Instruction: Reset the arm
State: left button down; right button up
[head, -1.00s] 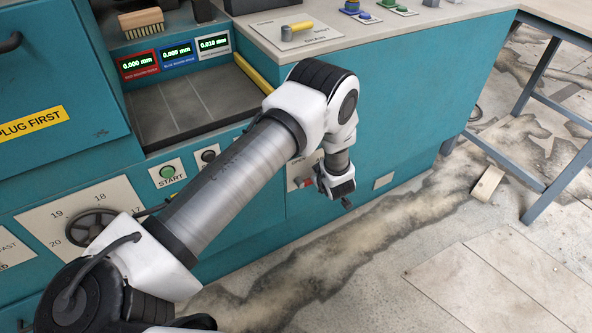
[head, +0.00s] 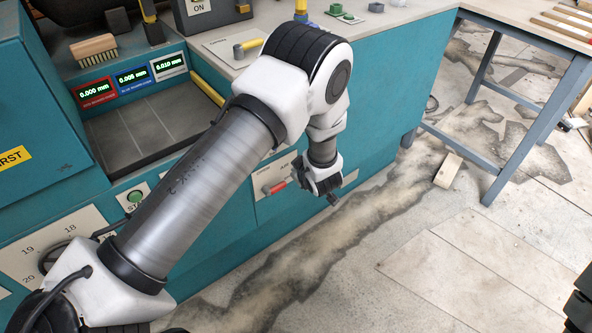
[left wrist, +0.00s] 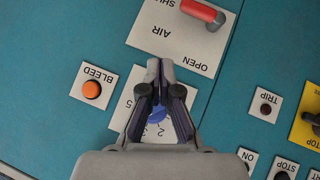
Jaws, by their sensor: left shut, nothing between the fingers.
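My left arm (head: 205,190) comes in from the lower left of the head view and bends down at its elbow. My left gripper (head: 332,198) hangs in front of the teal machine front, right of the AIR panel with its red-handled lever (head: 275,187). In the left wrist view the left gripper (left wrist: 161,68) has its fingers together with nothing between them. Behind the fingers is a numbered plate with a blue knob (left wrist: 157,114), partly hidden.
The AIR panel's red lever (left wrist: 203,12) and an orange BLEED button (left wrist: 91,90) are near the fingers in the left wrist view. A blue-grey table leg (head: 525,140) stands at the right. A wooden block (head: 448,170) lies on the floor. The floor at front right (head: 480,265) is mostly clear.

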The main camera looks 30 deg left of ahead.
pick_arm(q)
jog(key=s+a+m+g+h+p, duration=0.2)
jog(key=s+m+g+p, duration=0.25)
jog(key=s+p, duration=1)
jog(key=s+d+m+g+h+b, duration=0.1)
jog(key=s+d+m, duration=0.3)
jog(key=s, duration=0.6)
jog(key=s+d+m+g+h+b, duration=0.1)
jog(key=s+d+m+h, duration=0.3)
jog(key=s, duration=0.7)
jog(key=shift+r+m+b, duration=0.2)
jog(key=shift+m+b, duration=0.1)
jog(key=shift+m, duration=0.85)
